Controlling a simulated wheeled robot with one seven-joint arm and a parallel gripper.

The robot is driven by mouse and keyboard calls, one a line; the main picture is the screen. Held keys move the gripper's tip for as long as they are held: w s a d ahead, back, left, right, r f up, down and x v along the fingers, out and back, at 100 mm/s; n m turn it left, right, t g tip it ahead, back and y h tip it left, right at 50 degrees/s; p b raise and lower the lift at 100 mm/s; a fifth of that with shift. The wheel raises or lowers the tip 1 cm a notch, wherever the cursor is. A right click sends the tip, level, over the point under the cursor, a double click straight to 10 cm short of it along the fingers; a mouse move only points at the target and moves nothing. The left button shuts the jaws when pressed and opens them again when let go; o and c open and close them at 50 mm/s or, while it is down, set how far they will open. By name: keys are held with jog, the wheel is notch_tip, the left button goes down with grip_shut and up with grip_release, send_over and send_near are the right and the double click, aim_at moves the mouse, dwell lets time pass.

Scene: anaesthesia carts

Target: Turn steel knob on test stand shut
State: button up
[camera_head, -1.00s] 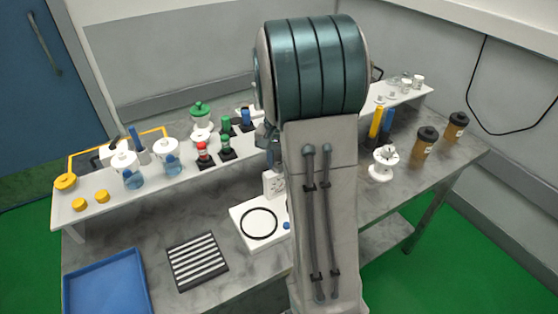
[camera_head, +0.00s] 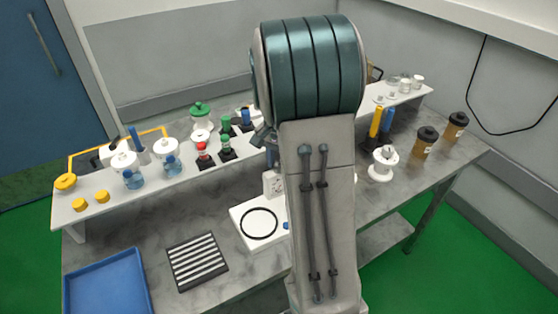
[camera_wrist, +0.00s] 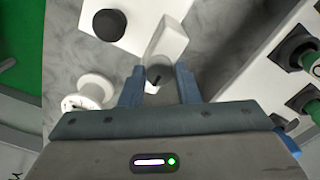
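In the wrist view my gripper (camera_wrist: 160,88) is open, with its two blue fingers apart. A pale upright block (camera_wrist: 168,40), which looks like part of the test stand, stands just beyond the fingertips. A small dark piece (camera_wrist: 153,82) on a pale base shows between the fingers; I cannot tell whether it is the steel knob, and no contact is visible. In the head view my arm hides the fingertips and the space behind it.
A white base with a black ring (camera_head: 239,213) and a slatted black rack (camera_head: 197,262) lie on the table. A blue tray (camera_head: 107,285) is at front left. A raised white shelf (camera_head: 110,202) carries several bottles and valves. A white spool (camera_head: 382,164) stands right of my arm.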

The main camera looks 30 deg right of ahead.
jog(key=o, duration=0.3)
notch_tip(320, 180, up, 14)
jog(key=shift+f+b, duration=0.1)
jog(key=shift+b, duration=0.25)
dwell(0.5)
jog(key=s+a+f+n+t, duration=0.1)
jog(key=s+a+f+n, duration=0.1)
jog(key=s, duration=0.4)
jog(key=s+a+f+n+t, duration=0.1)
jog(key=s+a+f+n, duration=0.1)
jog(key=s+a+n, duration=0.3)
jog(key=s+a+f+n+t, duration=0.1)
jog(key=s+a+f+n, duration=0.1)
jog(key=s+a+n, duration=0.2)
jog(key=shift+s+a, duration=0.7)
jog(key=shift+s, duration=0.35)
jog(key=shift+s+a, duration=0.7)
jog(key=shift+s, duration=0.3)
